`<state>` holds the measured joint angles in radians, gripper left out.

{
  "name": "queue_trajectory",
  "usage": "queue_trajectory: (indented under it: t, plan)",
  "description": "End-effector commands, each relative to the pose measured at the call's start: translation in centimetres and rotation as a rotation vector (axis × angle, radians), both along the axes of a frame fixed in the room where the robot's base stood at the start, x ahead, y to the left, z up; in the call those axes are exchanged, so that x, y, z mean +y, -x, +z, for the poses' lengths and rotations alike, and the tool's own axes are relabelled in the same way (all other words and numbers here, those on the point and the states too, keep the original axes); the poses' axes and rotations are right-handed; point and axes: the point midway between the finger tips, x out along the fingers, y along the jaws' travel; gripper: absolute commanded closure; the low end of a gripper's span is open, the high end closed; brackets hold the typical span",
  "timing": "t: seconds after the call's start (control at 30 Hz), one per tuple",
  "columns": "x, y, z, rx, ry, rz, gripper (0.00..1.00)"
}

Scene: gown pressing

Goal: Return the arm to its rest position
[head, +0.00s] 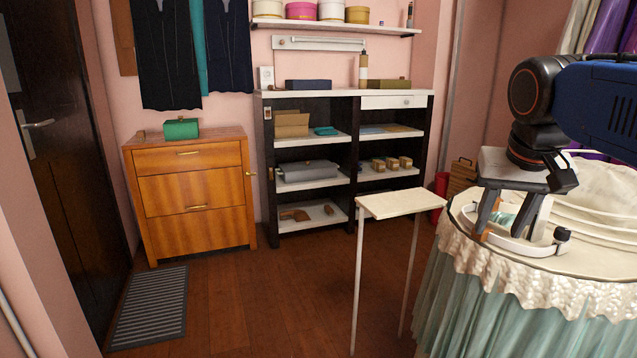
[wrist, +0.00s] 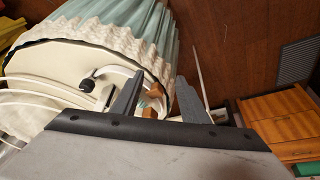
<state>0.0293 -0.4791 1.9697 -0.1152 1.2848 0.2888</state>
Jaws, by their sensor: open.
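My gripper (head: 499,234) hangs from my blue and black arm at the right of the head view. Its two dark fingers point down over the edge of a round draped table (head: 472,246). The fingers are spread, with nothing visibly held between them. In the wrist view my gripper (wrist: 158,80) also shows its fingers apart. A white curved band with dark end pieces (head: 515,244) lies on the table just behind and below the fingers. I cannot tell whether the fingers touch it.
A small white stand (head: 402,204) is left of the draped table. A black shelf unit (head: 356,172) and a wooden chest (head: 190,195) with a green box (head: 181,128) stand at the back wall. A grey mat (head: 150,306) lies by the door. The middle floor is clear.

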Motion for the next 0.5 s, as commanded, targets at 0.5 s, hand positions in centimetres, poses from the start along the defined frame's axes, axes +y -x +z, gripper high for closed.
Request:
queue_trajectory:
  t: [0.5]
  plan:
    - [3.6, 11.9, -20.3, -0.029, -0.003, 0.293, 0.59]
